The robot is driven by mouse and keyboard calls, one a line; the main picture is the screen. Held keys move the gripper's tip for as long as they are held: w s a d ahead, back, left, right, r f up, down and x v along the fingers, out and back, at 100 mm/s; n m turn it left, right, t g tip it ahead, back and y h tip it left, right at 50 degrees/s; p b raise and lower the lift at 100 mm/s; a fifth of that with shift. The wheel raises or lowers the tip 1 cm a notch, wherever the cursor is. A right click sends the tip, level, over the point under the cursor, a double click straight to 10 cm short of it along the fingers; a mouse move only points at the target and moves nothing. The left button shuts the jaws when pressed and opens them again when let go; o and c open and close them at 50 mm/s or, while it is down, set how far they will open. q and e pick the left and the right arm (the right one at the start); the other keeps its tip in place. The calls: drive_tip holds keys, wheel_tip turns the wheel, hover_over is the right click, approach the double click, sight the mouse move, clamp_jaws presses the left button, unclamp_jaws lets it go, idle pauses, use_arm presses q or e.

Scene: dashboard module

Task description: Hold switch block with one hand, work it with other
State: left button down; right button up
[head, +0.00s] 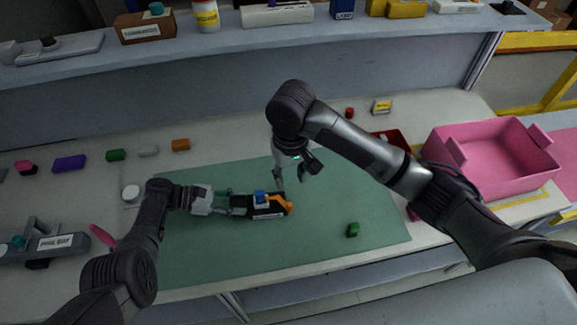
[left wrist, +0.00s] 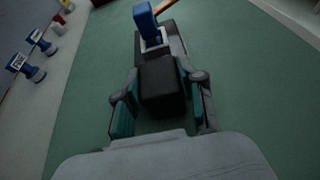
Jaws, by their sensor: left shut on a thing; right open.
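The switch block (head: 266,212) is a dark block with a white plate, a blue rocker or lever (head: 260,197) and an orange end (head: 290,207). It is over the green mat (head: 340,205). My left gripper (head: 240,205) is shut on the block's left end. The left wrist view shows the block's black end (left wrist: 160,82) between the two fingers, with the blue lever (left wrist: 146,20) standing up beyond. My right gripper (head: 291,178) is open and empty, pointing down just above and behind the block's right part. I cannot tell whether it touches the block.
A green block (head: 352,230) lies on the mat to the right. A pink bin (head: 490,155) and a red tray (head: 392,140) stand at the right. Several small coloured blocks line the left back of the table. A labelled grey fixture (head: 50,242) is at the left.

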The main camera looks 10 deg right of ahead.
use_arm(q)
drive_tip(key=c, duration=0.6)
unclamp_jaws()
